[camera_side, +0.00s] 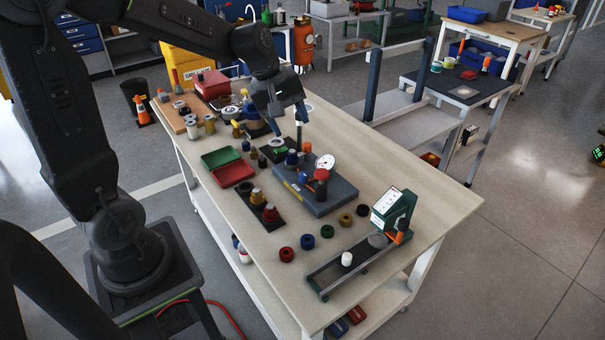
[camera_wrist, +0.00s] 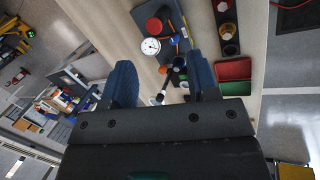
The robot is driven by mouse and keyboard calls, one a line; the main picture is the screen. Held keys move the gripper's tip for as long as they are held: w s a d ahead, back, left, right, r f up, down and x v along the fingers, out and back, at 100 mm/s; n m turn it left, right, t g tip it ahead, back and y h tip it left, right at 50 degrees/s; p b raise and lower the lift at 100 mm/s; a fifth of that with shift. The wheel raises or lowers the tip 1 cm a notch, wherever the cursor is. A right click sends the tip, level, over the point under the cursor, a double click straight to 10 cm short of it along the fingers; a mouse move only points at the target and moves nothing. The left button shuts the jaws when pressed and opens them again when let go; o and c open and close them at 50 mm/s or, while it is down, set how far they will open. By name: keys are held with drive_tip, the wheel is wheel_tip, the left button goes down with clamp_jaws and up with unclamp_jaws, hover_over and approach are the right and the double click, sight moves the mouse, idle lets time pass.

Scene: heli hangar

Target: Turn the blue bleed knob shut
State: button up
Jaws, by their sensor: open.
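The grey bleed unit (camera_side: 335,193) stands on the bench with a white dial gauge (camera_side: 326,162) and a red knob (camera_side: 321,176) on top. A dark blue knob (camera_side: 291,157) shows at its far left end. In the wrist view, the gauge (camera_wrist: 151,46) and red knob (camera_wrist: 155,25) lie beyond the fingers, and the dark blue knob (camera_wrist: 180,63) appears between them, partly crowded by other parts. My gripper (camera_side: 288,126) is open and empty, above and behind the blue knob and apart from it. Its two blue fingers (camera_wrist: 163,80) frame the wrist view.
A green tray (camera_side: 221,157) and red tray (camera_side: 232,174) lie left of the unit. Coloured rings (camera_side: 307,241) and a green stand (camera_side: 393,212) are in front. Several bottles and jars crowd the back left.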

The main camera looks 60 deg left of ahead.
drive_tip(key=w+a+f+n, duration=0.4)
drive_tip(key=a+f+n, duration=0.1)
drive_tip(key=a+f, duration=0.1)
drive_tip(key=n+h, duration=0.1)
drive_tip(key=n, duration=0.6)
approach(303, 174)
drive_tip(key=x, duration=1)
drive_tip(key=shift+r, duration=0.1)
drive_tip(key=c, duration=0.9)
